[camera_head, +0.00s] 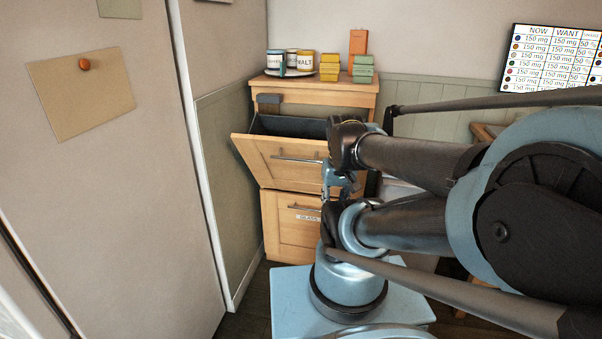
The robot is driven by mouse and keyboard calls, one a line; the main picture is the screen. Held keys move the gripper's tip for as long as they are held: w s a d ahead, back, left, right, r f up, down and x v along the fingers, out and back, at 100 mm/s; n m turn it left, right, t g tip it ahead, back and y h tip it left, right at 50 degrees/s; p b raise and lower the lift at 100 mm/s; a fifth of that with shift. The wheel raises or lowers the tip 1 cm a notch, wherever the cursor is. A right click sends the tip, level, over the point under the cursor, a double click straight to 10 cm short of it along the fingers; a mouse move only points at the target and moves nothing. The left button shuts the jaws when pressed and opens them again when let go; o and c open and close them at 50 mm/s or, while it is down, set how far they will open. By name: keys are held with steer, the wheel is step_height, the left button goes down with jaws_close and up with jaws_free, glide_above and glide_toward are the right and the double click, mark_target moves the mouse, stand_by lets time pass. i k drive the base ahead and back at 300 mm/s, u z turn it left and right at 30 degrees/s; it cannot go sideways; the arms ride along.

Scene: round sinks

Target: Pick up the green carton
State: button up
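A green carton (363,69) sits on top of the wooden cabinet at its right side. It looks like a small stack of egg-carton shapes. It stands just right of a similar yellow carton (330,67) and in front of a tall orange box (358,46). My gripper (338,181) is around the middle of the view, lower than the green carton and apart from it. It is partly hidden by my own arm, and its fingers are too small and dark to read.
The wooden cabinet (310,92) has its upper tilt-out front (283,160) open toward me. Several labelled tins (304,62) stand on a plate at the cabinet top's left. A chart screen (552,60) hangs at right.

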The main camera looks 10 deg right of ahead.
mark_target(363, 74)
steer(key=k, duration=1.3)
steer(key=z, duration=0.35)
steer(key=i, duration=0.65)
steer(key=z, duration=0.45)
steer(key=i, duration=1.05)
steer(key=u, duration=0.2)
